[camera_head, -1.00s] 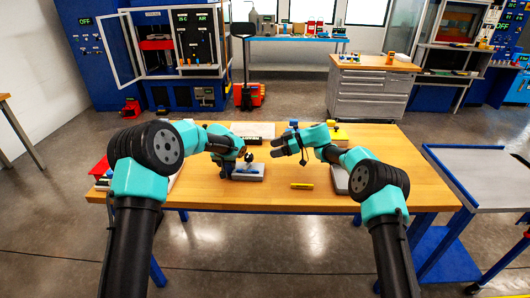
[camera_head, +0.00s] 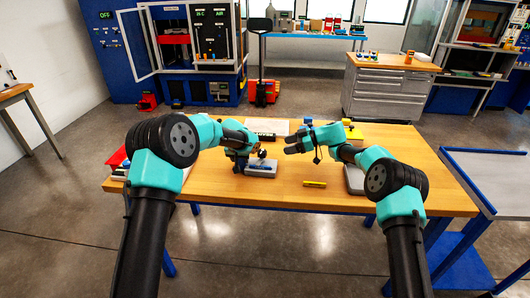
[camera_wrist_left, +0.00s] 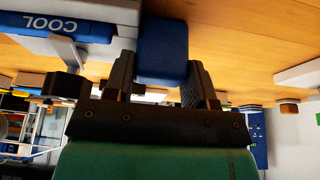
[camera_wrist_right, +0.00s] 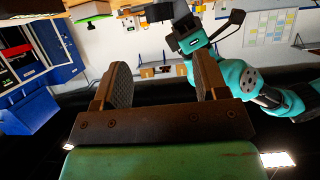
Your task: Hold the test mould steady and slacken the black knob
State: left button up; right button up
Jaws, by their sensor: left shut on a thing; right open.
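The test mould, a pale grey block (camera_head: 265,171) with blue on it, sits on the wooden table in front of my left gripper. A black knob (camera_head: 262,154) stands up over it; it also shows in the left wrist view (camera_wrist_left: 64,86) on a grey stem. My left gripper (camera_head: 243,165) is shut on the mould's blue block (camera_wrist_left: 162,48), which sits between both fingers in the left wrist view. My right gripper (camera_head: 287,147) is open and empty, above the table, right of the knob and apart from it. The gripped face is partly hidden by my left fingers.
A yellow marker-like item (camera_head: 315,184) lies on the table (camera_head: 280,195) in front. A grey slab (camera_head: 355,179) lies at right under my right arm. A yellow item (camera_head: 353,133) is at the back.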

aim_at(263, 151)
jog(key=x, duration=1.2)
jog(key=shift+c, duration=0.5)
jog(key=c, duration=0.8)
jog(key=shift+r, duration=0.1)
jog(key=shift+c, duration=0.2)
jog(key=shift+w, duration=0.2)
jog(key=shift+r+n+g, duration=0.1)
jog(key=shift+n+g, duration=0.5)
jog(key=shift+s+g, duration=0.15)
jog(key=shift+g, duration=0.15)
